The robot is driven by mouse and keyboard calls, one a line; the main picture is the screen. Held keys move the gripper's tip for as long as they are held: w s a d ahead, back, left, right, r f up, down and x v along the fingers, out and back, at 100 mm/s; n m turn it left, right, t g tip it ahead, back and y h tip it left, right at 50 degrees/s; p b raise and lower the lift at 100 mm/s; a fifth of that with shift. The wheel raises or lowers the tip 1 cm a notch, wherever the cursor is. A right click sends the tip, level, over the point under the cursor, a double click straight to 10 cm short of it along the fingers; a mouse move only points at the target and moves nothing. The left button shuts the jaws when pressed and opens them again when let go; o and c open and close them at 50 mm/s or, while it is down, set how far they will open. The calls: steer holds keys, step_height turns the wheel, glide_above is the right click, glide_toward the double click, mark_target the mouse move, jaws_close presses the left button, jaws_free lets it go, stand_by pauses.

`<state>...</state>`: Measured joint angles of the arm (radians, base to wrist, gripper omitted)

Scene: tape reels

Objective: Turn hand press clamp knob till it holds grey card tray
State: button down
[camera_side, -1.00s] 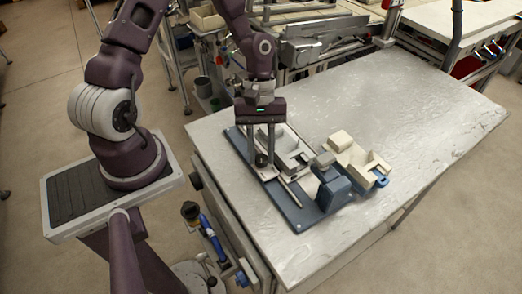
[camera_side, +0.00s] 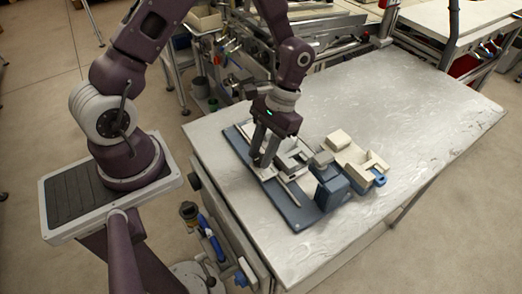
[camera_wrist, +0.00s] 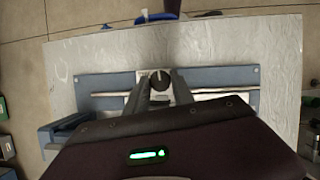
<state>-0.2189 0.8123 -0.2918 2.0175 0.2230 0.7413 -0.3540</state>
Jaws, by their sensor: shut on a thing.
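The hand press has a flat blue base (camera_side: 300,222) on the table, with a blue block (camera_side: 331,190) at its near end. A dark round knob (camera_wrist: 160,79) shows between my fingers in the wrist view. My gripper (camera_side: 262,161) points down at the far-left part of the press, its two grey fingers shut on the knob; in the wrist view my gripper (camera_wrist: 161,83) has a finger on each side of it. A grey block-like piece (camera_side: 293,161), perhaps the grey card tray, sits on the press right of my fingers. Contact between clamp and tray cannot be made out.
Cream-coloured box-like parts (camera_side: 350,153) with a blue piece (camera_side: 380,180) stand right of the press. The grey table (camera_side: 400,115) is clear behind and to the right. Blue-handled tools (camera_side: 212,238) hang at the table's near left side.

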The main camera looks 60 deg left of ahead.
steer(key=m+y, duration=0.1)
steer(key=m, duration=0.3)
steer(key=shift+d+m+y, duration=0.15)
steer(key=shift+m+y, duration=0.15)
steer(key=shift+y, duration=0.1)
steer(key=shift+d+m+t+y, duration=0.1)
steer(key=shift+m+t+y, duration=0.4)
steer(key=shift+m, duration=1.2)
steer(key=c, duration=1.4)
jaws_free()
steer(key=shift+o, duration=0.2)
steer(key=v, duration=0.7)
steer(key=shift+d+r, duration=0.1)
